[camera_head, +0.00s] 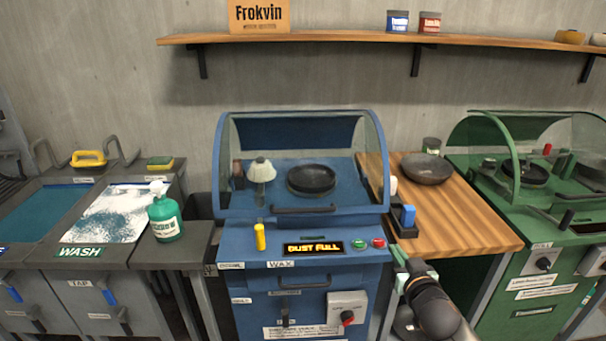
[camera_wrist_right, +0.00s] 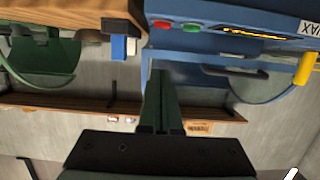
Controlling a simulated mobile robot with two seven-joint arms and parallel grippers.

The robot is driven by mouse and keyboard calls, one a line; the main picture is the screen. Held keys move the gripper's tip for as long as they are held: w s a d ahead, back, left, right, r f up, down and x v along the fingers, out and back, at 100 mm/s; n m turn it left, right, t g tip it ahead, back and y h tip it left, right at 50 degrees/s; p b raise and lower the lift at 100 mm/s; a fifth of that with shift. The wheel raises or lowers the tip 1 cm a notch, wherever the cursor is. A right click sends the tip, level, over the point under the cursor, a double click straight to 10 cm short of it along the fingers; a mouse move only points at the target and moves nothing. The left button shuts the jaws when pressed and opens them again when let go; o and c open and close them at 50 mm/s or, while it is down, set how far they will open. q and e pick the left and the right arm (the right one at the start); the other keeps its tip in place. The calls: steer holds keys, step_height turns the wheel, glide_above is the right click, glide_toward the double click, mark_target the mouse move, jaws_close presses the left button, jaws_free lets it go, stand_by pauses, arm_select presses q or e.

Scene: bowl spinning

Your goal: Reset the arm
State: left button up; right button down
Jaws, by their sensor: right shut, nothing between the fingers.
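My right arm comes in from the lower right in the head view. Its gripper (camera_head: 399,262) is shut and empty, in front of the gap between the blue machine (camera_head: 250,262) and the wooden table (camera_head: 470,225). In the right wrist view, which is upside down, the gripper's fingers (camera_wrist_right: 160,80) lie together with nothing between them. The blue machine also shows there (camera_wrist_right: 195,42). My left gripper is not in view.
A dark bowl (camera_head: 428,170) and a blue block (camera_head: 408,215) are on the table. A green machine (camera_head: 535,262) stands right, a wash station (camera_head: 20,258) left. The blue machine's display (camera_head: 313,247) reads "DUST FULL". A shelf (camera_head: 330,37) runs along the wall.

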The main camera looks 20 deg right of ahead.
steer(key=s+a+f+n+g+y, duration=0.2)
steer(key=s+a+f+g+y, duration=0.1)
steer(key=s+a+f, duration=0.7)
steer(key=s+a+f+n+g+y+p, duration=0.1)
steer(key=s+a+f+n+g+y, duration=0.1)
steer(key=s+a+f, duration=0.8)
steer(key=s+f, duration=0.1)
steer(key=s, duration=0.3)
steer(key=shift+s+a+f+n+g+y, duration=0.2)
steer(key=shift+s+f+n+g+y, duration=0.1)
steer(key=shift+s+g+y, duration=0.1)
stand_by(3.4)
